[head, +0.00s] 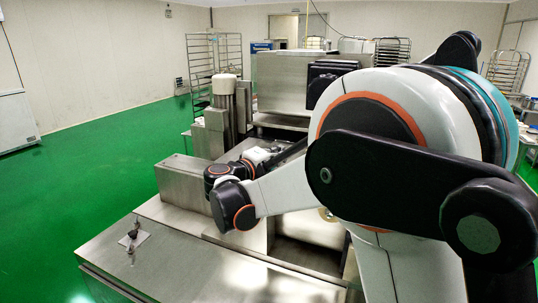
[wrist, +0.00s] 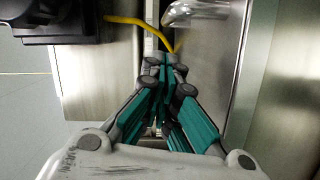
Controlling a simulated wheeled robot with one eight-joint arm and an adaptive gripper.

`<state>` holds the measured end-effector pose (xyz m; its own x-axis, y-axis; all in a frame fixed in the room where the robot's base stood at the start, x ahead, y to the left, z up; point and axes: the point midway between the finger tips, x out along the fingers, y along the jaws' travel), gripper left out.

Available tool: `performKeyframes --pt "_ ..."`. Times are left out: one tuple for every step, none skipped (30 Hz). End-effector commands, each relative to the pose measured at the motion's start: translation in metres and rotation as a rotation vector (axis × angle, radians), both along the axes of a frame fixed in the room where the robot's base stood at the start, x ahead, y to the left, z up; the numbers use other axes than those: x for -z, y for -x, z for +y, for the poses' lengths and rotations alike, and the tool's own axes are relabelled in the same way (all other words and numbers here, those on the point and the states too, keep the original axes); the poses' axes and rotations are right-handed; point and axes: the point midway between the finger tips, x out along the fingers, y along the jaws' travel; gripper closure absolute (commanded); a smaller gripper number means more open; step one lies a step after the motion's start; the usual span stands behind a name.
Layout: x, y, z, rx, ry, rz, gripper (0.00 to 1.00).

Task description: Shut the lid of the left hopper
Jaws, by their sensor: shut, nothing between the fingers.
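My gripper (wrist: 165,60) is shut and empty in the wrist view, its teal-padded fingers together. Its tips are close to a brushed metal panel (wrist: 215,65) on the right, which carries a curved shiny handle (wrist: 192,12). I cannot tell whether the tips touch the panel, or whether it is the left hopper's lid. In the head view my arm covers much of the steel machine (head: 180,222), and the gripper's tips are hidden behind it. A large upright steel box or panel (head: 282,82) stands beyond the arm. Which part is the left hopper is unclear.
A yellow cable (wrist: 130,21) crosses above the fingertips. A dark housing (wrist: 50,20) is at the upper left of the wrist view. A steel column (head: 223,105) rises left of the steel box. Green floor (head: 80,170) is free at the left; racks (head: 210,60) stand behind.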

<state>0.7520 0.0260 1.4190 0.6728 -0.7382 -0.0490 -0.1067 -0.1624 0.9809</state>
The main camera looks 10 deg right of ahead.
Motion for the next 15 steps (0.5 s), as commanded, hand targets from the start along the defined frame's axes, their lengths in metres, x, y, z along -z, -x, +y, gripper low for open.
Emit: performKeyframes --pt "0.001 0.004 -0.006 0.002 0.000 0.000 1.00" --pt "0.001 0.006 -0.009 0.002 0.000 0.000 1.00" --pt "0.002 0.008 -0.011 0.002 0.001 0.000 1.00" --pt "0.003 0.009 -0.013 0.002 0.001 0.000 1.00" --pt "0.003 0.010 -0.014 0.002 0.000 0.000 1.00" --pt "0.003 0.011 -0.015 0.001 0.000 0.000 1.00" --pt "0.003 0.011 -0.016 0.001 0.000 0.000 1.00" --pt "0.004 0.012 -0.016 0.001 0.000 0.000 1.00" --pt "0.004 0.012 -0.017 0.000 0.000 0.000 1.00" --pt "0.004 0.012 -0.017 0.000 0.000 0.000 1.00" --pt "0.004 0.012 -0.017 0.000 0.000 0.000 1.00" --pt "0.004 0.012 -0.017 0.000 0.000 0.000 1.00" --pt "0.004 0.012 -0.017 0.000 0.000 0.000 1.00" --pt "0.004 0.012 -0.017 0.000 0.000 0.000 1.00" --pt "0.004 0.012 -0.017 0.000 0.000 0.000 1.00"
